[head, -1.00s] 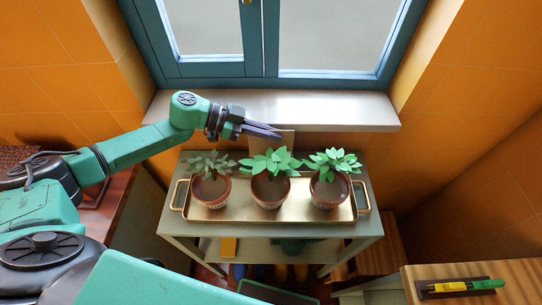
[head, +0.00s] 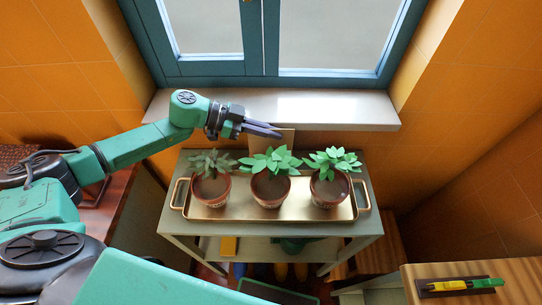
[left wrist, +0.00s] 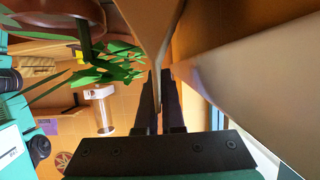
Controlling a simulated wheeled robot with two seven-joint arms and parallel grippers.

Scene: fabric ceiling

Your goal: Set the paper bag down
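The paper bag (head: 287,139) is a plain tan shape behind the middle plant in the head view, just below the windowsill. Most of it is hidden by the plants. My left gripper (head: 279,132) reaches in from the left along the sill, with its fingertips at the bag's upper part. In the left wrist view the bag (left wrist: 151,25) shows as a tan sheet running down between the two dark fingers (left wrist: 159,74), which are shut on it. Whether the bag's bottom touches anything is hidden. My right gripper is not in view.
Three potted plants (head: 270,188) stand on a brass tray (head: 238,213) on a grey-green shelf table (head: 350,228). The windowsill (head: 340,112) is bare. A wooden counter (head: 480,270) at lower right holds a small dark tray with yellow and green items.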

